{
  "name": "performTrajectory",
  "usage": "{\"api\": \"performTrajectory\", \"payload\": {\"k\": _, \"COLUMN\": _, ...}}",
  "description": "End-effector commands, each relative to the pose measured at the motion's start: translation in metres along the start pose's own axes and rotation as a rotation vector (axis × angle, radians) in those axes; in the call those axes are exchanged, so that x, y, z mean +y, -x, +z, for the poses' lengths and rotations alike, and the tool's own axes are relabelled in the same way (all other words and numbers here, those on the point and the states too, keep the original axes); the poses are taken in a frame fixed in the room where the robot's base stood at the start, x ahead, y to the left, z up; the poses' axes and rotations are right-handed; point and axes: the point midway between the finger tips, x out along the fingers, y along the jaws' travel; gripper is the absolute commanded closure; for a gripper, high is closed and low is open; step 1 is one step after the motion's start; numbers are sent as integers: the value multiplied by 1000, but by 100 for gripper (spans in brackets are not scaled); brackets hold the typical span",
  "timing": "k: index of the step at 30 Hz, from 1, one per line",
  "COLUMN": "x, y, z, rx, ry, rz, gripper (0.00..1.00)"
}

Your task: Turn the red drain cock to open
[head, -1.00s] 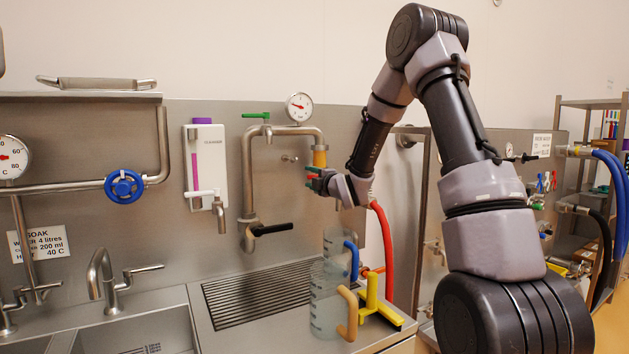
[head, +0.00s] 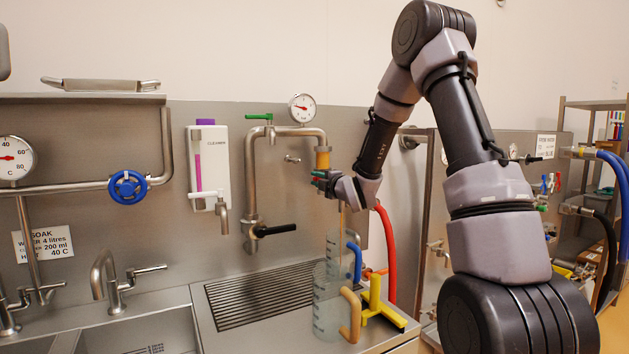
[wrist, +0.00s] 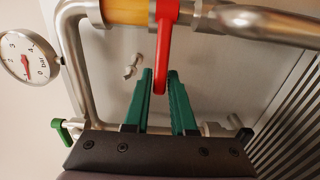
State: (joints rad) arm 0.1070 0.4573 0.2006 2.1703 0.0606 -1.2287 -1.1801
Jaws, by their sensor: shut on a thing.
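The red drain cock (wrist: 163,40) is a red lever on the metal pipe, beside an amber section (wrist: 125,11), in the wrist view. Its free end reaches down between the green fingers of my gripper (wrist: 160,85), which is shut on it. In the head view my gripper (head: 319,182) is just below the amber section (head: 322,158) at the pipe's downturned end. The red lever is mostly hidden there by the fingers and wrist.
A yellow stand (head: 374,300) and red hose (head: 388,250) are close right. A gauge (head: 302,108) is above.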

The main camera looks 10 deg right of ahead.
Motion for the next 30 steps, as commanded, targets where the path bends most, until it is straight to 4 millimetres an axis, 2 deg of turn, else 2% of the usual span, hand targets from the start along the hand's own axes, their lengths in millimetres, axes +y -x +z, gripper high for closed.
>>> {"api": "performTrajectory", "payload": {"k": 8, "x": -1, "y": 2, "z": 2, "rx": -2, "ry": -1, "rz": -2, "gripper": 100}}
{"api": "performTrajectory", "payload": {"k": 15, "x": -2, "y": 16, "z": 8, "rx": -4, "ry": -2, "rz": -4, "gripper": 100}}
{"api": "performTrajectory", "payload": {"k": 25, "x": -2, "y": 18, "z": 9, "rx": -4, "ry": -2, "rz": -4, "gripper": 100}}
{"api": "performTrajectory", "payload": {"k": 30, "x": -2, "y": 26, "z": 15, "rx": -6, "ry": 0, "rz": -4, "gripper": 100}}
